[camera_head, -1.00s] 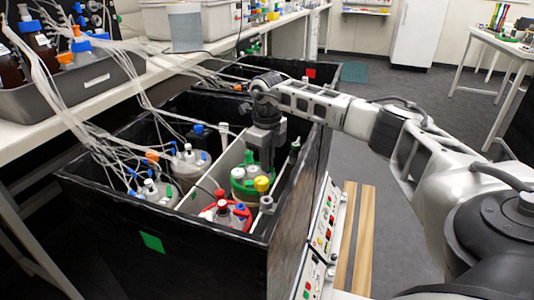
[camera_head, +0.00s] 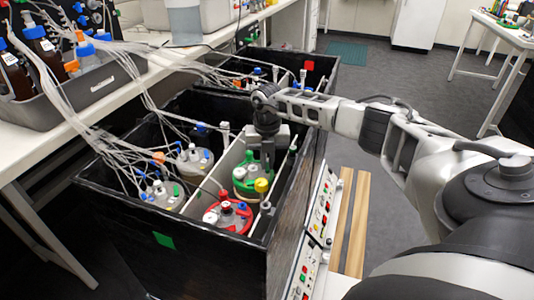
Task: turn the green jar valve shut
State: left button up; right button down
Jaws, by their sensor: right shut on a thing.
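The green jar (camera_head: 243,185), with a green lid and a yellow cap (camera_head: 262,185), stands in the right compartment of the black shaker box (camera_head: 150,265). My right gripper (camera_head: 267,166) points down over the green jar from above and is shut at its top. The valve between its fingers is hidden by the gripper. The red jar (camera_head: 230,218), with a red ring and red knob, stands in front of the green jar. My left gripper is not in view.
Two grey-lidded jars (camera_head: 163,193) with tubing stand left of the white divider (camera_head: 215,172). A control panel (camera_head: 318,225) runs along the box's right side. A bench with a grey tray of bottles (camera_head: 95,82) is at the left. Open floor lies at the right.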

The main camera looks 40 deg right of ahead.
jog(key=shift+m+p, duration=1.35)
jog(key=shift+m, duration=0.75)
jog(key=shift+d, duration=0.1)
jog(key=c, duration=1.5)
grip_release()
jog(key=shift+r, duration=0.1)
notch_tip(320, 180, up, 16)
jog(key=shift+s+f, duration=0.1)
